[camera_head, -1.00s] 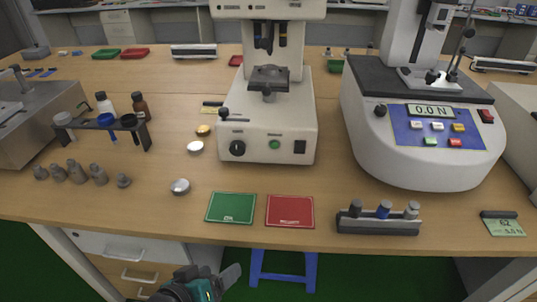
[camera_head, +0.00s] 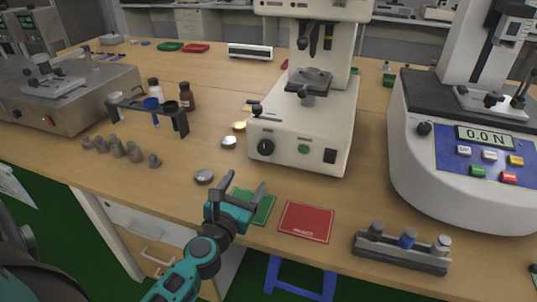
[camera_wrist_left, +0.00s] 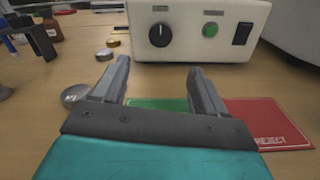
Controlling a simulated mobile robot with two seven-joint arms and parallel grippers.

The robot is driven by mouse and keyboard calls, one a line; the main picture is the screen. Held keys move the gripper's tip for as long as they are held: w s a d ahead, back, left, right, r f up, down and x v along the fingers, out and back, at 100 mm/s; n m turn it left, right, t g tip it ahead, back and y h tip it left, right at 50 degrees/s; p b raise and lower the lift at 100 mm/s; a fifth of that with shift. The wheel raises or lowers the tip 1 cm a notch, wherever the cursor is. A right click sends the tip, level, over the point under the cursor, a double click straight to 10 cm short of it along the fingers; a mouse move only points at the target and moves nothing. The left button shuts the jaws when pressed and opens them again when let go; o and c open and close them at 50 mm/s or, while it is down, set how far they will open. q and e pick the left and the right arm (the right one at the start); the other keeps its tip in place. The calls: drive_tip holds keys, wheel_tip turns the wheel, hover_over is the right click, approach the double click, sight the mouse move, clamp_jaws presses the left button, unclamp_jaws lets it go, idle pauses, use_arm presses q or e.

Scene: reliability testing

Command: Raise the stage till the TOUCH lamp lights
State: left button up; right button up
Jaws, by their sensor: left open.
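The cream tester (camera_head: 300,135) stands at the middle of the bench. Its dark stage (camera_head: 310,79) sits under the tester's head, with a gap visible between them. A small black lever-like knob (camera_head: 257,109) is at the left of the base. The front panel has a black dial (camera_head: 265,147), a round green button or lamp (camera_head: 304,149) and a black switch (camera_head: 330,156). I cannot read which is marked TOUCH or whether it is lit. My left gripper (camera_head: 246,188) is open and empty over the green mat, in front of the panel; the left wrist view shows both fingers (camera_wrist_left: 160,68) apart.
A green mat (camera_head: 262,208) and a red REJECT mat (camera_head: 306,222) lie at the front edge. A metal disc (camera_head: 204,177) lies left of my gripper.

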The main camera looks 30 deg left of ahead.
sight(264, 150)
use_arm(q)
drive_tip(key=x, duration=1.1)
drive_tip(key=shift+r, duration=0.1)
drive_tip(key=shift+w+a, duration=0.1)
drive_tip(key=shift+w, duration=0.6)
use_arm(e)
drive_tip(key=shift+d, duration=0.2)
use_arm(q)
drive_tip(key=c, duration=1.1)
use_arm(e)
drive_tip(key=shift+s+f, duration=0.1)
drive_tip(key=shift+f, duration=0.05)
